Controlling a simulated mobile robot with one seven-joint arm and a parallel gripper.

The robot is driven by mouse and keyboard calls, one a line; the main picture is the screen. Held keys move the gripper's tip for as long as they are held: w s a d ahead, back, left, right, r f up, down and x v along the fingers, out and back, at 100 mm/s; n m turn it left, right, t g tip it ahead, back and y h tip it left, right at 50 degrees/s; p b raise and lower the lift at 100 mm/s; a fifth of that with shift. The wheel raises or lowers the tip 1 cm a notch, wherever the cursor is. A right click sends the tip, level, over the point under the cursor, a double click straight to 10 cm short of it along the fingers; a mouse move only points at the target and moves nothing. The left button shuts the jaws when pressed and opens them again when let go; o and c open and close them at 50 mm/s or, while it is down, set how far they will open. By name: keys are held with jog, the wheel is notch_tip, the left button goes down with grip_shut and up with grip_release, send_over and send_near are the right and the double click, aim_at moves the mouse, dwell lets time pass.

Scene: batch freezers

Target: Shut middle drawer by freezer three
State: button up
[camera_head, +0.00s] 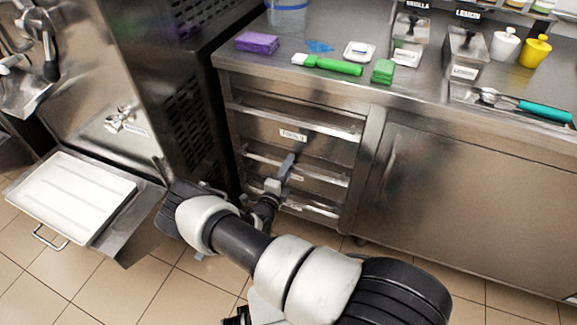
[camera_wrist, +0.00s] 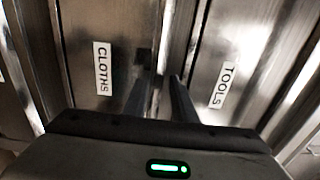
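The drawer stack stands below the left part of the steel counter, beside a tall freezer. The top drawer (camera_head: 265,130) bears a label reading TOOLS, also legible in the wrist view (camera_wrist: 222,85). The middle drawer (camera_head: 325,180) is below it, partly hidden by my gripper; the wrist view shows a label CLOTHS (camera_wrist: 102,68) on the neighbouring front. I cannot tell how far it stands out. My gripper (camera_head: 281,175) is at the drawer fronts. Its fingers (camera_wrist: 160,86) are apart, with a metal edge seen between them; contact is unclear.
The freezer (camera_head: 150,70) stands close on the left, with a white tray (camera_head: 70,195) at its front. A closed cupboard door (camera_head: 470,200) is to the right. The counter holds a purple sponge (camera_head: 257,43), a green brush (camera_head: 335,66) and several containers.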

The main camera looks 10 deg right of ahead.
jog(key=shift+d+f, duration=0.1)
jog(key=shift+f, duration=0.15)
jog(key=p+v, duration=0.3)
jog(key=v, duration=1.4)
jog(key=shift+s+a+r, duration=0.15)
jog(key=shift+a+r, duration=0.1)
